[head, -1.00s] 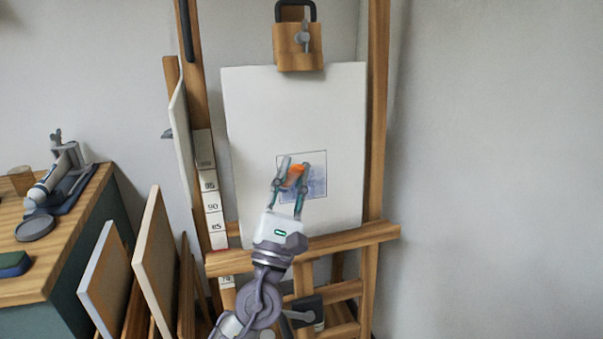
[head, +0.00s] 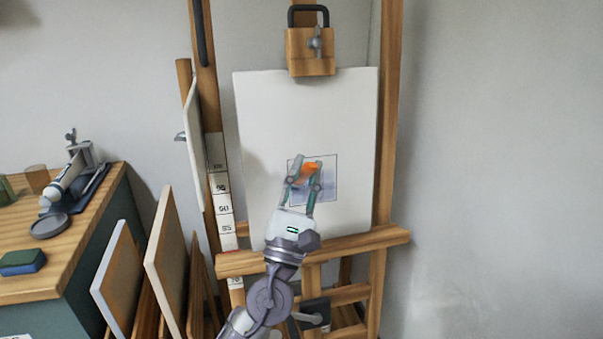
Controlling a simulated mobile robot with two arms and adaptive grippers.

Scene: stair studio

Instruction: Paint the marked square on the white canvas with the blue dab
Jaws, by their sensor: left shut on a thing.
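The white canvas (head: 265,115) stands upright on a wooden easel. Its marked square (head: 331,193), a thin dark outline, lies in the lower middle. Pale blue-grey colour covers much of the visible inside of the square, with patchy shading. My left gripper (head: 306,177) is in front of the square and shut on an orange thing, likely the dab (head: 313,174). The fingers and the orange thing hide part of the square. The dab's blue face does not show, and I cannot tell whether it touches the canvas. My right gripper is not in view.
The easel's ledge (head: 350,244) runs below the canvas, and a wooden clamp (head: 311,52) holds its top. Boards (head: 165,260) lean at the lower left. A wooden-topped cabinet (head: 90,215) at left bears a blue-green block (head: 22,262) and a round dish (head: 49,226).

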